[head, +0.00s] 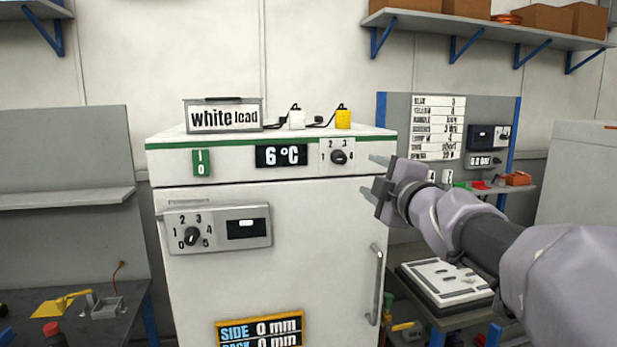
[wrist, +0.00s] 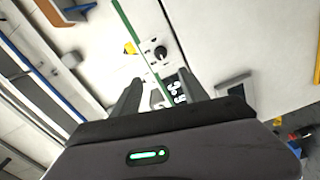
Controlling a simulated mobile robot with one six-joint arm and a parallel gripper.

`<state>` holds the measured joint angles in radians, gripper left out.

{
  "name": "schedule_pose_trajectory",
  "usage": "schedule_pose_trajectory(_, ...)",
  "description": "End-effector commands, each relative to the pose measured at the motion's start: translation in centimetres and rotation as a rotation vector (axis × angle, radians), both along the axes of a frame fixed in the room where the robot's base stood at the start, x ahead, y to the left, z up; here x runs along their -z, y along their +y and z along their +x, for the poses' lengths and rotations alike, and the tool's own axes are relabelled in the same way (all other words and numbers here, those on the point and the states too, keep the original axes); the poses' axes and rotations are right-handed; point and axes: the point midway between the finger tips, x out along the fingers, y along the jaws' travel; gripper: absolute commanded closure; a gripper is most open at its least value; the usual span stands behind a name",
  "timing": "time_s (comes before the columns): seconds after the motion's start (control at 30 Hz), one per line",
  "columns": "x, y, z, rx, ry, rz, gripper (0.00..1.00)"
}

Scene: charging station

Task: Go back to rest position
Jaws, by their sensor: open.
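My gripper (head: 371,176) is in front of the right side of a white cabinet in the head view, with its two fingers apart and nothing between them. In the wrist view the open fingers (wrist: 160,92) point toward the cabinet's front, with the dial and the display beyond them. My arm reaches in from the right.
A "white lead" box (head: 222,115), a white plug (head: 297,119) and a yellow plug (head: 343,118) are on the cabinet top. A door handle (head: 375,284) stands out below my gripper. A bench (head: 95,325) is at left; a board with labels (head: 437,127) is at right.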

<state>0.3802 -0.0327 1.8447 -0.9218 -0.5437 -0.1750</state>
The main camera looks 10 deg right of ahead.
Motion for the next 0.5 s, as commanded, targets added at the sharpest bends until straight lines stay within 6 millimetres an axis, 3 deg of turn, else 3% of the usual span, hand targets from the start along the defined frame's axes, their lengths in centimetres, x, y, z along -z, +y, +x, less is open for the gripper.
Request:
schedule_pose_trajectory(0.23, 0.0, 0.0, -0.2, 0.007, 0.001, 0.013, 0.48)
schedule_pose_trajectory(0.33, 1.7, 0.0, -2.7, 0.116, 0.034, 0.210, 0.48)
schedule_pose_trajectory(0.37, 3.2, 0.0, -4.3, 0.177, 0.060, 0.329, 0.48)
schedule_pose_trajectory(0.5, 14.1, 2.3, -13.6, 0.444, 0.281, 0.892, 0.48)
